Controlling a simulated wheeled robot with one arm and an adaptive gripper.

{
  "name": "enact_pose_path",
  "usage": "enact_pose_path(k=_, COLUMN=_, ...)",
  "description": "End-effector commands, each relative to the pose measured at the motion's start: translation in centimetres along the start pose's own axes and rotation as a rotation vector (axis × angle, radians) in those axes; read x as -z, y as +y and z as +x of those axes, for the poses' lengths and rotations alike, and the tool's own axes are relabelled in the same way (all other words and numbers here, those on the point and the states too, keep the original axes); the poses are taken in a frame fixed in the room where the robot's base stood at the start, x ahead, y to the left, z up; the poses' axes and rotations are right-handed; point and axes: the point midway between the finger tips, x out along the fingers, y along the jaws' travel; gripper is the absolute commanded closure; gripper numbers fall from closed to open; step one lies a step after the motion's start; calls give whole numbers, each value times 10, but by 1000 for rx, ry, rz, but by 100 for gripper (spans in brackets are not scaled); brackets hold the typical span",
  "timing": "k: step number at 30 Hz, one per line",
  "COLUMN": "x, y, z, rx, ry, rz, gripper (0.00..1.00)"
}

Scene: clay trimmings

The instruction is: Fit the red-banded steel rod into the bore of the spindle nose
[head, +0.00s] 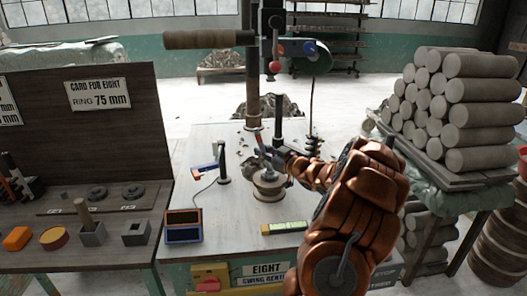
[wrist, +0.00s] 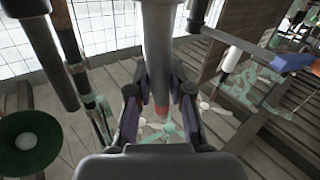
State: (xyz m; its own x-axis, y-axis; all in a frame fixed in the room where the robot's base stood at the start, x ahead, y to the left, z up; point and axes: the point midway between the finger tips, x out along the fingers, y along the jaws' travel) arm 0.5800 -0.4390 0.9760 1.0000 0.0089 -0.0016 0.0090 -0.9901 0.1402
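The steel rod (wrist: 159,45) is grey and runs between my gripper's fingers in the wrist view, with an orange-red band (wrist: 161,111) near the fingertips. My gripper (wrist: 160,92) has a finger on each side of the rod and looks shut on it. In the head view my gripper (head: 269,158) is small, just above the round stepped spindle nose (head: 269,186) on the machine table. A red-marked piece, seemingly the rod (head: 257,137), shows there, leaning slightly. The bore is hidden below my gripper, and I cannot tell whether the rod touches the spindle nose.
A dark post (head: 279,125) and tall column (head: 253,90) stand close behind my gripper. Stacked clay logs (head: 455,105) stand right.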

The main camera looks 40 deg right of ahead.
Motion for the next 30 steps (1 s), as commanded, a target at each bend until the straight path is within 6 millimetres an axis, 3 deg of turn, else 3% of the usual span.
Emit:
enact_pose_path(k=6, x=1, y=0, z=0, rx=0, ry=1, rz=0, gripper=56)
enact_pose_path(k=20, x=-5, y=-1, z=0, rx=0, ry=3, rz=1, gripper=56)
enact_pose_path(k=30, x=-7, y=2, z=-37, rx=-1, ry=1, rz=1, gripper=56)
